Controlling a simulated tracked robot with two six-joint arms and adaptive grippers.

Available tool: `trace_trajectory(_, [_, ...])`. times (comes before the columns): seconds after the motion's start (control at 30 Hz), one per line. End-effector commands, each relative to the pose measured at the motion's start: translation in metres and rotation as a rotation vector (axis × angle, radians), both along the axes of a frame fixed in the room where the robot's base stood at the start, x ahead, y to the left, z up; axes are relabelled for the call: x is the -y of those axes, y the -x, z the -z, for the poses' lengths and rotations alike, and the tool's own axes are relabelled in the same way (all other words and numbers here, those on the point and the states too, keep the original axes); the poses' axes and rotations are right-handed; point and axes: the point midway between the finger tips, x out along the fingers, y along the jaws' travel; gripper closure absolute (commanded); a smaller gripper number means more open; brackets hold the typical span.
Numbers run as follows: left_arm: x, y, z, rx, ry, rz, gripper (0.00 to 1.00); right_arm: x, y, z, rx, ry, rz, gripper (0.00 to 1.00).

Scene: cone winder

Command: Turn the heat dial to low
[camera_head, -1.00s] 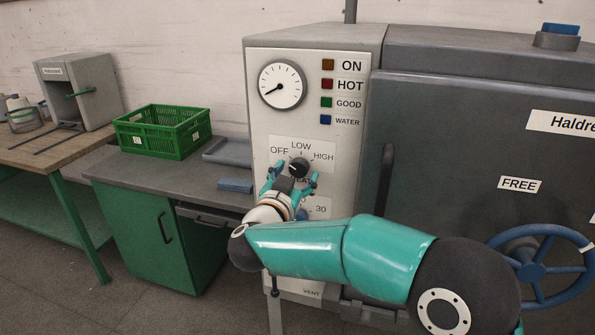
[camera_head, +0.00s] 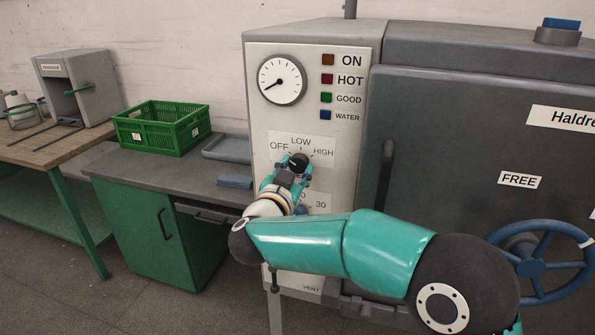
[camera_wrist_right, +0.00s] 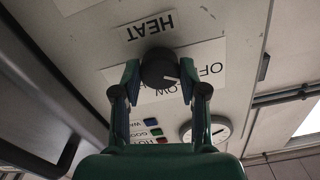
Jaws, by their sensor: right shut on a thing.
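The heat dial (camera_head: 299,162) is a round black knob on the grey front panel, below the OFF, LOW and HIGH label (camera_head: 302,142). My right gripper (camera_head: 293,172) is shut on the heat dial. In the right wrist view, seen upside down, its two fingers (camera_wrist_right: 158,80) hold opposite sides of the dial (camera_wrist_right: 159,67). A short white mark on the dial points to the right there, roughly toward OFF. The fingers partly hide the LOW lettering, and HIGH is hidden in that view. My left gripper is not in view.
A second dial with a 30 mark (camera_head: 320,205) lies below, mostly hidden by my right arm. A black upright handle (camera_head: 386,175) and a blue handwheel (camera_head: 540,262) are to the right. A green crate (camera_head: 162,128) stands on the bench at left.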

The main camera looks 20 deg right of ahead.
Motion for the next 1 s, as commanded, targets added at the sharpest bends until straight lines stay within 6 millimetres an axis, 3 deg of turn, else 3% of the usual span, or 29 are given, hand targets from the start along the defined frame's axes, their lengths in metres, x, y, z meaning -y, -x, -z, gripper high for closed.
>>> trace_trajectory(0.37, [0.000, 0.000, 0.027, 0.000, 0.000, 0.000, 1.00, 0.001, 0.001, 0.006, 0.118, -0.180, 0.005, 0.92])
trace_trajectory(1.0, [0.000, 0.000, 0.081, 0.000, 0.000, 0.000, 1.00, 0.002, 0.001, 0.006, 0.441, -0.662, 0.008, 0.92])
